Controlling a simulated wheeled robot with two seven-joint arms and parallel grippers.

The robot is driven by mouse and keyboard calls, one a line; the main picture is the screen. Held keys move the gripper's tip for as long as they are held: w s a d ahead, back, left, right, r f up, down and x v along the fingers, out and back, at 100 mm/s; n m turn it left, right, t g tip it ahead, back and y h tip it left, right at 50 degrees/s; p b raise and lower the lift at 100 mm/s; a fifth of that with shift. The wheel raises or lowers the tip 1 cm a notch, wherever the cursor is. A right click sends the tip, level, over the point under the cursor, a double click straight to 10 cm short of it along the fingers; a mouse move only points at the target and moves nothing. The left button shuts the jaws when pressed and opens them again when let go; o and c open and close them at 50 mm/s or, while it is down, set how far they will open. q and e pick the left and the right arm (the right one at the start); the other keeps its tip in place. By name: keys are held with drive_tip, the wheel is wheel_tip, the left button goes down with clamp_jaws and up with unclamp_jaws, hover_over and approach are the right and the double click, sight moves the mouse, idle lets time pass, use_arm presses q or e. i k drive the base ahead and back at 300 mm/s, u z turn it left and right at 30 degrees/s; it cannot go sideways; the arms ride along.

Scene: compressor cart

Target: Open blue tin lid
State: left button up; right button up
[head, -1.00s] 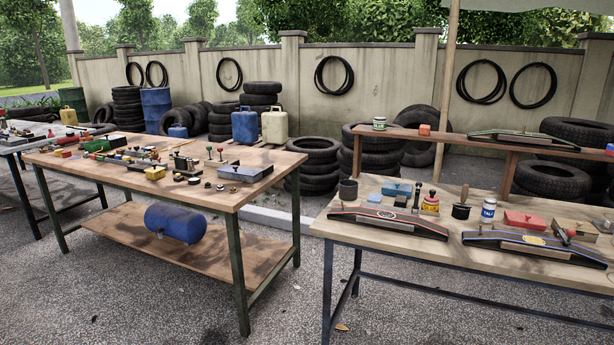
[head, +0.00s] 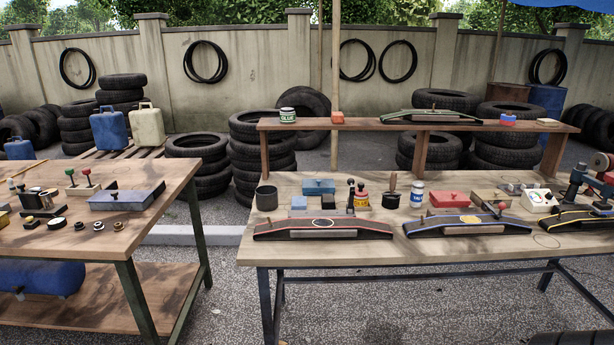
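A small blue tin (head: 318,187) with a flat lid stands shut toward the back left of the right-hand workbench (head: 340,262). A red tin (head: 450,199) of similar shape stands further right. Neither of my grippers is in view.
A dark cup (head: 266,198), a red-yellow jar (head: 362,200) and a white-blue can (head: 417,194) stand near the tin. A raised wooden shelf (head: 380,123) runs behind. Gravel lies between the benches.

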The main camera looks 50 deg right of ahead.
sight(309, 185)
drive_tip(key=z, duration=0.6)
drive_tip(key=i, duration=0.85)
drive_tip(key=z, duration=0.85)
